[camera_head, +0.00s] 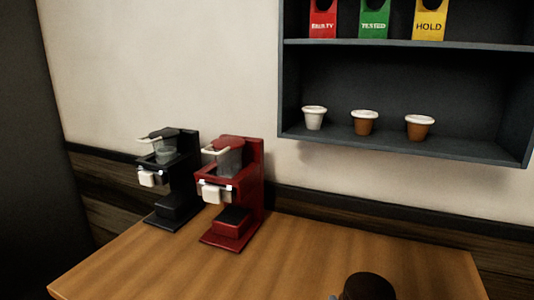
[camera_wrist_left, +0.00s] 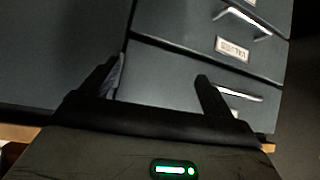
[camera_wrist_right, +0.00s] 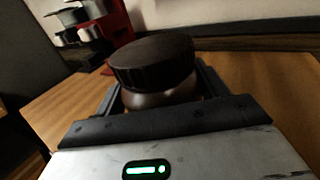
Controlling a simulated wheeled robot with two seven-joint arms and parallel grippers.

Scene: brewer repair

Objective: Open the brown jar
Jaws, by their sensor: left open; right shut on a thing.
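The brown jar (camera_wrist_right: 160,98) shows in the right wrist view, upright, with its wide dark lid (camera_wrist_right: 152,62) on top. The lid also shows at the bottom edge of the head view (camera_head: 369,286); the jar body is mostly hidden there. My right gripper (camera_wrist_right: 162,92) is shut on the jar body just below the lid. I cannot tell whether the jar touches the table. My left gripper (camera_wrist_left: 157,82) is open and empty, in front of grey drawers and away from the jar. It does not show in the head view.
A black brewer (camera_head: 170,180) and a red brewer (camera_head: 232,195) stand at the back left of the wooden table (camera_head: 300,262). A wall shelf (camera_head: 410,146) holds three cups. Red, green and yellow tagged bins sit above them. Grey drawers (camera_wrist_left: 175,75) face my left gripper. The table's middle is clear.

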